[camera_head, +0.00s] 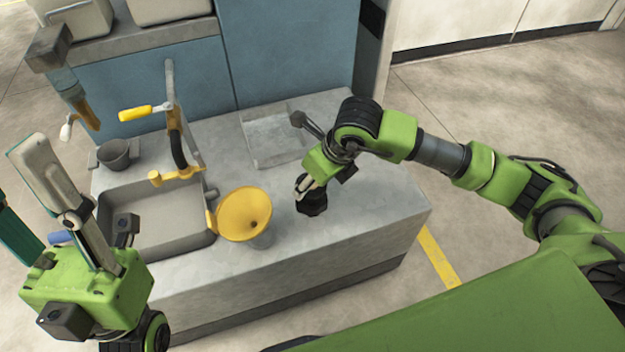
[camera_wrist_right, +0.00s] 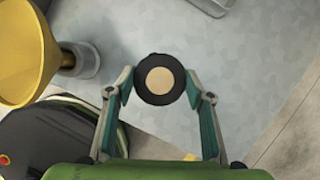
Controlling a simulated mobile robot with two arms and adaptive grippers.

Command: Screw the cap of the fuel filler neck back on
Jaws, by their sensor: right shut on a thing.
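My right gripper (camera_wrist_right: 157,82) is shut on a round black cap (camera_wrist_right: 160,72) with a tan disc in its middle; one fingertip is on each side of it. In the head view the black cap (camera_head: 312,203) shows below the right gripper (camera_head: 308,184), over the front right part of the counter. What lies under the cap is hidden, so I cannot tell whether it sits on a neck. My left gripper (camera_head: 20,185) is at the left edge, its fingers apart, with nothing seen between them.
A yellow funnel (camera_head: 244,214) stands in a grey cylinder left of the cap. The counter's right end is clear.

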